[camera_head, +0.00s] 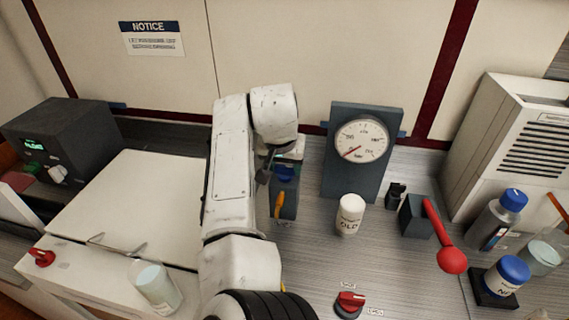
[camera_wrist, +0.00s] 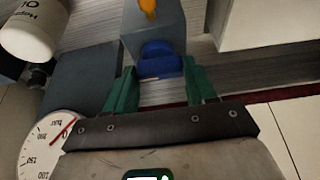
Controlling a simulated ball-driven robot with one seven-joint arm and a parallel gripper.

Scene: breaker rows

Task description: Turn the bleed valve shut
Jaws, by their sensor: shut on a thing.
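A blue knob (camera_wrist: 160,58) sits on the face of a grey block (camera_wrist: 153,27) that also carries an orange part (camera_wrist: 148,7). I take this to be the bleed valve; no label on it is readable. In the wrist view the green fingers of my gripper (camera_wrist: 158,68) are shut on the blue knob, one on each side. In the head view the knob (camera_head: 284,173) and block (camera_head: 288,205) stand just right of my arm, partly hidden by it. The knob's turn position cannot be told.
A round gauge (camera_head: 361,141) on a grey stand is right of the block, its needle pointing lower left. A white bottle (camera_head: 349,215) stands close by.

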